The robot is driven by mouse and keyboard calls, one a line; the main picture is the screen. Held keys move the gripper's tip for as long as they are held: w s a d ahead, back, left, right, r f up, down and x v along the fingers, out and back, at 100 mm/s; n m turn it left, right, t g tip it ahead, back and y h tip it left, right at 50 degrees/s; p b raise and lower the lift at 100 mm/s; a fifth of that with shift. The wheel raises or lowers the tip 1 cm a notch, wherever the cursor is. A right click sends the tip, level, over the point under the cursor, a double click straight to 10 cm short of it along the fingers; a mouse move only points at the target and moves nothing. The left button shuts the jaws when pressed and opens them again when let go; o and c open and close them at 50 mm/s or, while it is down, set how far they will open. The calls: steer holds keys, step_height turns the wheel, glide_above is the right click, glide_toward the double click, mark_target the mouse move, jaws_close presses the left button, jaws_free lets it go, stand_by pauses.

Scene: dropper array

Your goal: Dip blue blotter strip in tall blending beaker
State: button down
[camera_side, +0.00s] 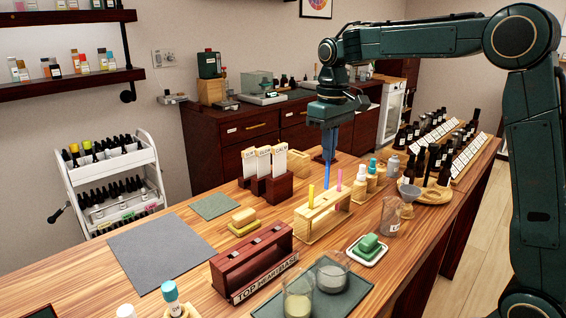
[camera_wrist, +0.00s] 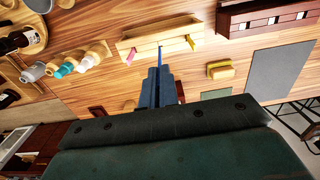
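The blue blotter strip (camera_side: 326,175) stands upright under my gripper (camera_side: 328,158), whose two fingers are close together at its top. In the wrist view, the blue strip (camera_wrist: 160,45) juts out from between the fingers (camera_wrist: 161,72). Its lower end is at the light wooden rack (camera_side: 312,223); I cannot tell whether it sits in a slot or just above. The rack also holds a yellow strip (camera_side: 311,195) and a pink strip (camera_side: 339,180). A taller glass beaker (camera_side: 297,303) with pale contents stands at the front, beside a shorter glass dish (camera_side: 332,277).
The glass vessels stand on a dark tray (camera_side: 357,291). A dark red labelled rack (camera_side: 251,262) is left of them. A clear glass (camera_side: 390,218) stands right of a white dish with a green block (camera_side: 369,243). A grey mat (camera_side: 160,250) is bare at left.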

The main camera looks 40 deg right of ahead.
steer(key=shift+r, duration=0.1)
stand_by(0.5)
step_height(320, 180, up, 6)
steer(key=shift+r, duration=1.05)
steer(key=s+a+n, duration=0.3)
steer(key=s+a, duration=0.3)
steer(key=a, duration=0.6)
steer(key=s+a+n, duration=0.3)
steer(key=s+a, duration=0.4)
steer(key=a, duration=0.5)
steer(key=shift+f, duration=2.5)
steer(key=shift+f, duration=1.9)
